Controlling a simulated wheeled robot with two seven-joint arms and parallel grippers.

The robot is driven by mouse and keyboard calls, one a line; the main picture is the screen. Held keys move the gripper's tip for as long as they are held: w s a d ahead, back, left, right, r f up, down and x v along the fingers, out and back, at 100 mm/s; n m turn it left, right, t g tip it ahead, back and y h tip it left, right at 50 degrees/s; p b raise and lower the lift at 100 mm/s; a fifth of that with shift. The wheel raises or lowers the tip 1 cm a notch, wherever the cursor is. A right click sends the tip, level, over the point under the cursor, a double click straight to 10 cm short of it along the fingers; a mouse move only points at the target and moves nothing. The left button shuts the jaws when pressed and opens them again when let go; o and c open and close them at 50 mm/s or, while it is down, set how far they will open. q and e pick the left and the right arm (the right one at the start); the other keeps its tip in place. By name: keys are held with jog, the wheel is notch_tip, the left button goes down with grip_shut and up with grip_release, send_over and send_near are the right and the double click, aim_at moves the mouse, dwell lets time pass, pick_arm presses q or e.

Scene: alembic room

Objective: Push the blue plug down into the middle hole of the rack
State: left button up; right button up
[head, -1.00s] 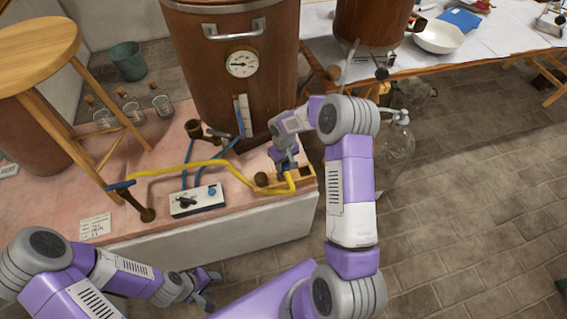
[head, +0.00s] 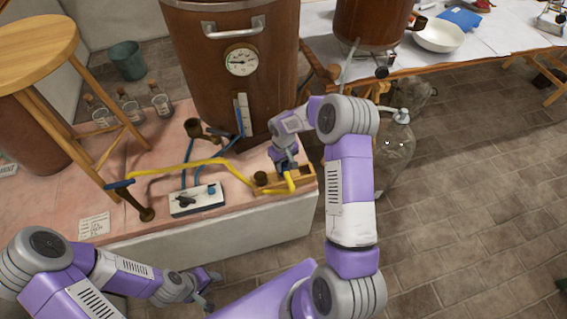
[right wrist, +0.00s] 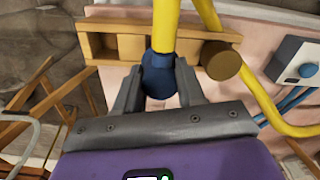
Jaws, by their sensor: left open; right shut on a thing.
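The blue plug (right wrist: 158,76) sits on the end of a yellow hose (right wrist: 166,28) in the right wrist view. My right gripper (head: 286,165) is shut on the plug, one finger on each side. The wooden rack (head: 303,184) lies beneath this gripper at the bench's right front corner. In the right wrist view the plug overlaps the rack's (right wrist: 92,50) middle and hides the hole there. I cannot tell whether its lower end is inside. My left gripper (head: 208,288) is open and empty, low in front of the bench.
A brown cork (right wrist: 221,60) stands at one end of the rack. A white control box (head: 196,200) with a blue knob is left of the rack. A large brown vessel (head: 235,100) with a gauge stands behind.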

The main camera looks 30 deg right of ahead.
aim_at(283, 169)
jog(key=shift+f+b, duration=1.6)
jog(key=shift+f, duration=0.45)
dwell(3.5)
jog(key=o, duration=1.2)
jog(key=shift+c, duration=0.2)
jog(key=shift+r, duration=0.15)
jog(key=shift+r+p, duration=2.35)
jog(key=shift+r, duration=1.05)
